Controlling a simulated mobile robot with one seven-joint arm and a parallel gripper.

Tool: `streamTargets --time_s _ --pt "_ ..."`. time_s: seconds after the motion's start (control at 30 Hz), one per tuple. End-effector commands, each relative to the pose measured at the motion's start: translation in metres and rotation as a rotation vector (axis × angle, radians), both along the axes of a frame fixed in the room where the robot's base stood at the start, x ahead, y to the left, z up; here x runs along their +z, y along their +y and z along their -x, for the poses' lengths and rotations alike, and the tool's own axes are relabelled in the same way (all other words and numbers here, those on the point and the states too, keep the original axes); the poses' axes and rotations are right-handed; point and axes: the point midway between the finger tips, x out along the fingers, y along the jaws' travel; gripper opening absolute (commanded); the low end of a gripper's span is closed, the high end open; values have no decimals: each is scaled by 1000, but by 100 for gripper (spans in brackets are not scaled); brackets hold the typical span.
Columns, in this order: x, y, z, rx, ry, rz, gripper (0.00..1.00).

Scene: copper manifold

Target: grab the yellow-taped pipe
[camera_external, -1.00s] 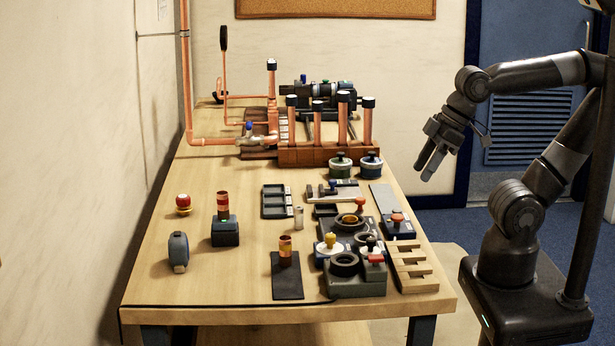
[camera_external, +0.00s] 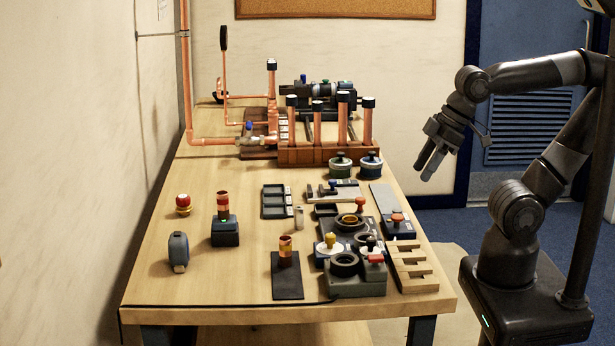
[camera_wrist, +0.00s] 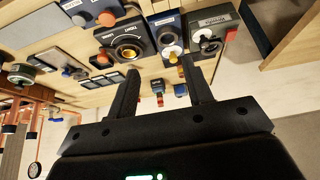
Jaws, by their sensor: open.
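Two short copper pipe pieces stand upright on the bench. The one that seems yellow-taped (camera_external: 285,249) stands on a black plate (camera_external: 287,288) near the front, left of a dark fixture. The other, a red-taped pipe (camera_external: 223,204), stands in a dark blue block (camera_external: 225,232) farther back and left. My gripper (camera_external: 431,166) is open and empty, in the air off the bench's right side, well away from both pipes. In the wrist view my two fingers (camera_wrist: 162,70) are apart with nothing between them; small orange and red parts show beyond them, too small to identify surely.
The dark fixture (camera_external: 357,284) with knobs and rings and a slotted wooden rack (camera_external: 411,267) stand at the bench's right. A copper manifold (camera_external: 330,153) with several upright capped pipes is at the back. A tape measure (camera_external: 178,252) and red button (camera_external: 183,203) sit left.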

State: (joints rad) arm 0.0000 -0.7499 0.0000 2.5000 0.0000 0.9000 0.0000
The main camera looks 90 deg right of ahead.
Motion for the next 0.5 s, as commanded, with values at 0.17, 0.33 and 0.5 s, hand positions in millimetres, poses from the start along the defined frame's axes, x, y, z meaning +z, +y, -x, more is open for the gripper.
streamTargets --time_s 0.17,0.33,0.5 --pt "0 0 0 0 0 0 50" --pt "0 0 -2 2 1 0 50" --pt "3 3 -25 24 15 2 50"
